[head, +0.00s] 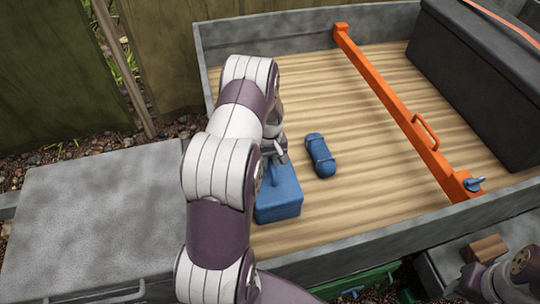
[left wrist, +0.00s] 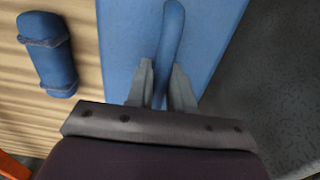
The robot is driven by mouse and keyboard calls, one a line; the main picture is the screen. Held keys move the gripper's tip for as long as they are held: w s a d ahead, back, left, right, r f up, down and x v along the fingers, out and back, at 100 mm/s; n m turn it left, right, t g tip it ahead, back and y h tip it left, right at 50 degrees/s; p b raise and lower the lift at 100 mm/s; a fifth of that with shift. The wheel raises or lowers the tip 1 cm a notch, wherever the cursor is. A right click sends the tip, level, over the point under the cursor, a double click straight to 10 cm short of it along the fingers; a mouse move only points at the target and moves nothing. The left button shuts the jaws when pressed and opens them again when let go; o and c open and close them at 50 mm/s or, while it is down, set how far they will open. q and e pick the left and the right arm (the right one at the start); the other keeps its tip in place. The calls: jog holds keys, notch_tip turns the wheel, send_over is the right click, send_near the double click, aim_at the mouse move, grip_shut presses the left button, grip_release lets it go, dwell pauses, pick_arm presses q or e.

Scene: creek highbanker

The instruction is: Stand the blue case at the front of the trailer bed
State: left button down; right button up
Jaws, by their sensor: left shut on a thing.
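The blue case (head: 279,201) is upright with its handle on top, at the near left corner of the trailer bed (head: 335,205), close to the left wall. I cannot tell whether its base touches the planks. My left gripper (head: 274,158) is above the case, partly hidden by my arm. In the left wrist view the left gripper (left wrist: 160,85) is shut on the handle (left wrist: 171,35), with the case's flat blue top (left wrist: 125,40) below. My right gripper is not in view; only part of my right arm shows at the lower right.
A strapped blue roll (head: 320,155) lies on the planks right of the case. An orange bar (head: 390,100) crosses the bed, with a black box (head: 475,75) beyond it. A grey chest (head: 95,215) stands left of the bed. Planks between roll and bar are clear.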

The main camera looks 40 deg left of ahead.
pick_arm(q)
jog(key=c, duration=1)
grip_release()
notch_tip(320, 180, up, 12)
jog(key=s+d+r+m, duration=0.3)
jog(key=s+d+m, duration=0.2)
jog(key=s+d, duration=0.2)
jog(key=s+d+r+m+t, duration=0.1)
jog(key=s+d+m, duration=0.4)
jog(key=d, duration=0.7)
jog(key=s+r, duration=0.1)
jog(key=s, duration=0.1)
jog(key=shift+s+r, duration=0.4)
